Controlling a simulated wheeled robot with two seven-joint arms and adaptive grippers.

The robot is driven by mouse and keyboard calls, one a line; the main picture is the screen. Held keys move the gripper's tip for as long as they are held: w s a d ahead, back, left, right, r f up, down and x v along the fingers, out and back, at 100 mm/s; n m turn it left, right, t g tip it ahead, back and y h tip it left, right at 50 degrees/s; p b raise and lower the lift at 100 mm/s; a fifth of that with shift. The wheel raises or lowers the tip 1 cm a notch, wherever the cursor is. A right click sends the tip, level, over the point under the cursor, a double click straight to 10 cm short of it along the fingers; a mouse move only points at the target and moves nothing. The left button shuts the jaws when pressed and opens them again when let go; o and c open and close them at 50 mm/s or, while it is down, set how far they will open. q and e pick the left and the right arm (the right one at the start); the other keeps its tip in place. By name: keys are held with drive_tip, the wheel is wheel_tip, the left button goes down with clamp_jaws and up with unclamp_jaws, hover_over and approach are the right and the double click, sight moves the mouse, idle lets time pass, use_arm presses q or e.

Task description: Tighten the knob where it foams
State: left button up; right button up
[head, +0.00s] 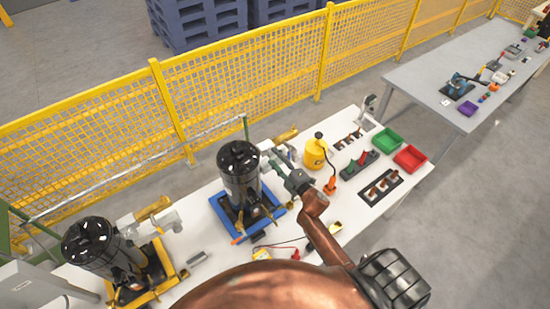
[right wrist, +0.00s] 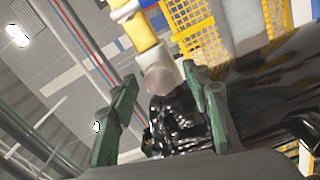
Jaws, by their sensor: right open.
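A glossy black compressor (head: 240,170) stands upright on a blue pallet frame (head: 222,216) in the head view. A second black compressor (head: 92,250) stands on a yellow frame (head: 185,273) at the left. My right gripper (head: 278,165) is open beside the blue-framed compressor, near its grey and yellow fittings (head: 287,134). In the right wrist view, the green fingers of my right gripper (right wrist: 162,105) are apart. A pale rounded end (right wrist: 160,82) shows between them, with black glossy surface (right wrist: 183,118) behind. I cannot make out foam or tell which part is the knob. My left gripper is out of view.
A yellow spray bottle (head: 315,154) stands just right of the gripper. Green (head: 387,138) and red (head: 410,158) bins and a dark tool tray (head: 380,187) lie farther right. A yellow mesh fence (head: 120,125) runs behind the white table (head: 345,208).

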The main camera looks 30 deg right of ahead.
drive_tip(key=s+d, duration=0.1)
drive_tip(key=s, duration=1)
drive_tip(key=shift+s, duration=0.25)
